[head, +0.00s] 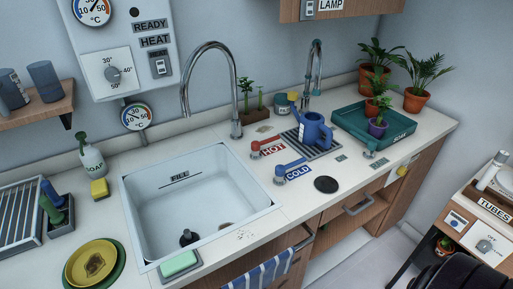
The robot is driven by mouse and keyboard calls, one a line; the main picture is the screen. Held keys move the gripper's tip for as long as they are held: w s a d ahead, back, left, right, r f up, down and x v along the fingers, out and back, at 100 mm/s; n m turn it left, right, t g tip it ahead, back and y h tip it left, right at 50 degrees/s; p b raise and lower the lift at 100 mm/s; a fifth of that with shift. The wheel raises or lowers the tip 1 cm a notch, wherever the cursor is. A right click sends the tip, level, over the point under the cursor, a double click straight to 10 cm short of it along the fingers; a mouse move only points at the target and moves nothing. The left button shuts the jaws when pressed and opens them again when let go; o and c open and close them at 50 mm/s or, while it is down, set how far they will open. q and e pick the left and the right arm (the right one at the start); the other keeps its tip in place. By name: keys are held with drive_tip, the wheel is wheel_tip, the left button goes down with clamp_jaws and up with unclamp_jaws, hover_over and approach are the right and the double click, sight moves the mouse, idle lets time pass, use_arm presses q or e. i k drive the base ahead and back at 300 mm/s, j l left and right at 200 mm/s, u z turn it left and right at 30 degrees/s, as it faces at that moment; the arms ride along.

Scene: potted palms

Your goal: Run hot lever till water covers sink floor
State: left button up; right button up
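The white sink (150,205) is set in the counter at the centre-left, with a FILL mark (180,178) on its back wall. Its floor looks bare, with no visible water. A dark plug-like piece (189,238) stands near the front of the sink, and a brownish round spot, perhaps the drain (226,226), lies to its right. The chrome tap (236,100) arches over the sink's back edge, with no stream visible from its spout. The red HOT lever (268,148) is right of the sink, behind the blue COLD lever (290,167). Neither gripper shows.
A blue watering can (314,130) stands on a drain grate right of the levers. A black disc (326,184) lies on the counter. A green sponge (179,263) sits at the sink's front edge. A soap bottle (92,158) and yellow sponge (99,188) are left.

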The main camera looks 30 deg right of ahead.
sight(255, 145)
drive_tip(key=l+u, duration=0.1)
drive_tip(key=l, duration=1.45)
drive_tip(key=i, duration=0.05)
